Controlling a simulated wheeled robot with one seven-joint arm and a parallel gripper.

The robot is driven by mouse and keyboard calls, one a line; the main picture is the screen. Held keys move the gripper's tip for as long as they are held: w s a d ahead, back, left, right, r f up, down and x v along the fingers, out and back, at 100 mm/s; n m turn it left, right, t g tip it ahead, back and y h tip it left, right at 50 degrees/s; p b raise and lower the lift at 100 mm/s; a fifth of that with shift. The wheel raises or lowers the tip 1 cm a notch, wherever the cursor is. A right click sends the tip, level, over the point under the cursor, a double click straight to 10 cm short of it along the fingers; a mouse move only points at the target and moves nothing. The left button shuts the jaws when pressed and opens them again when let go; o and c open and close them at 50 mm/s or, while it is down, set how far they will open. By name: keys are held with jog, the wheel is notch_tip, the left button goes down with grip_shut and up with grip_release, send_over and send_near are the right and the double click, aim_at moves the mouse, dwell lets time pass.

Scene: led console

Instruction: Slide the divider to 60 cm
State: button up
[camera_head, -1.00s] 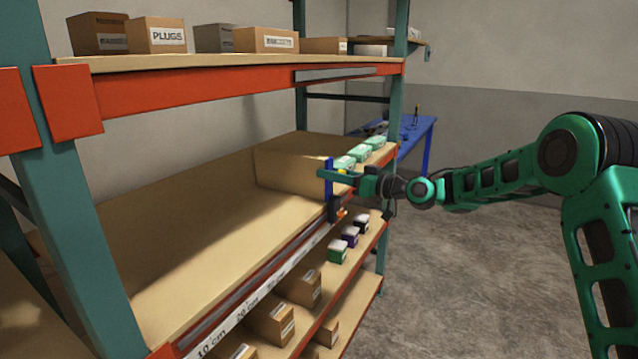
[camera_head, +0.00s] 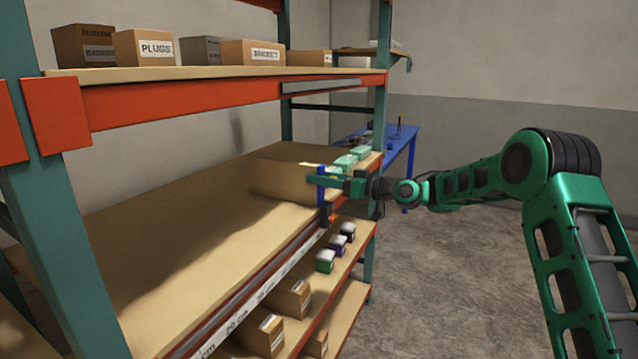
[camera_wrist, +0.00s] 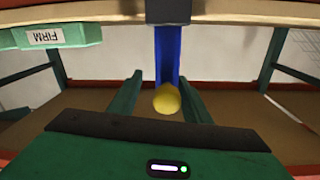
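The divider is a tan upright panel (camera_head: 283,181) across the middle shelf, towards its far end. A blue post (camera_head: 321,190) stands at its front end, at the shelf's front edge. In the wrist view the blue post (camera_wrist: 167,55) runs up the middle, with a round yellow knob (camera_wrist: 167,100) in front of it. My gripper (camera_wrist: 162,85) is open, with one green finger on each side of the knob and a clear gap on the left. In the head view my gripper (camera_head: 322,181) overlaps the post; contact cannot be told.
A white centimetre scale (camera_head: 238,318) runs along the shelf's front edge; only its near marks are partly readable. Green and white boxes (camera_head: 352,158) stand beyond the divider. The shelf surface (camera_head: 190,235) on the near side is bare.

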jog(key=shift+d+f, duration=0.1)
jog(key=shift+d, duration=0.05)
jog(key=shift+s+d, duration=0.1)
jog(key=shift+d, duration=0.05)
jog(key=v, duration=1)
jog(key=shift+d, duration=0.1)
